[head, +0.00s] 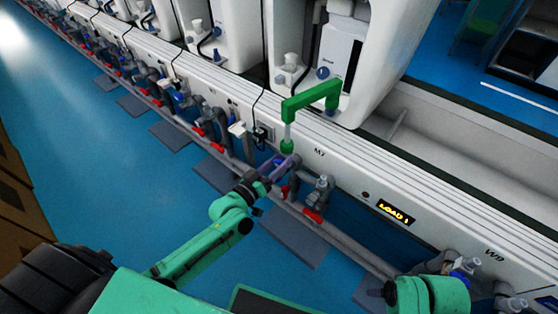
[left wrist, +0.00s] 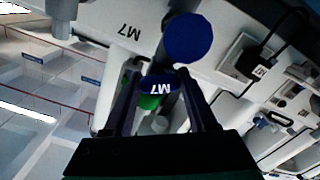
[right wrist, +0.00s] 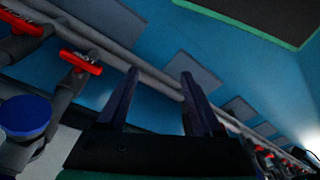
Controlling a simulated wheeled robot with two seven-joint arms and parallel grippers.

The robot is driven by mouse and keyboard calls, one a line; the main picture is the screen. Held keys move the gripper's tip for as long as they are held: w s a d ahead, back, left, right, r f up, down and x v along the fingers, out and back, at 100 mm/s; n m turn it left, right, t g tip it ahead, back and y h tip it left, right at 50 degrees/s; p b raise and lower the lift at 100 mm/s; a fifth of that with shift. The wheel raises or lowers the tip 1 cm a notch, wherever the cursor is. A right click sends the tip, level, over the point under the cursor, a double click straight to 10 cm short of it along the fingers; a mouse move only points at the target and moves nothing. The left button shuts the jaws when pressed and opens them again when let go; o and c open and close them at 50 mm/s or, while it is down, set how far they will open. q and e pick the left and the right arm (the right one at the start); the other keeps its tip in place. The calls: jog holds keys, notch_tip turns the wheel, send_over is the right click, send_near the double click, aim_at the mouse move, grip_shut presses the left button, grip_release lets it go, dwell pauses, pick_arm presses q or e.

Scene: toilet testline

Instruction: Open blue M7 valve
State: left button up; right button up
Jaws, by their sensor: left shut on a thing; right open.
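In the head view my left gripper (head: 279,168) reaches the pipework below the white panel marked M7 (head: 320,153); the fingers and arm largely hide the valve there. My right gripper (right wrist: 160,77) is open and empty in the right wrist view, above the floor and near pipes.
A round blue cap (left wrist: 188,38) is close beside the left fingers. A green pipe (head: 312,97) rises above the panel. A red-handled valve (head: 313,215) is to the right of the left gripper. Another blue cap (right wrist: 26,117) and red handle (right wrist: 81,62) lie left of the right gripper.

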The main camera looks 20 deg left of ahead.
pick_arm(q)
jog(key=o, duration=1.4)
jog(key=shift+c, duration=0.2)
jog(key=shift+s+a, duration=0.1)
jog(key=shift+s, duration=0.15)
jog(key=p+v, duration=0.2)
jog(key=v, duration=1.2)
jog(key=shift+p, duration=0.3)
pick_arm(e)
notch_tip(320, 180, down, 6)
jog(key=shift+d+f, duration=0.25)
jog(key=shift+d, duration=0.1)
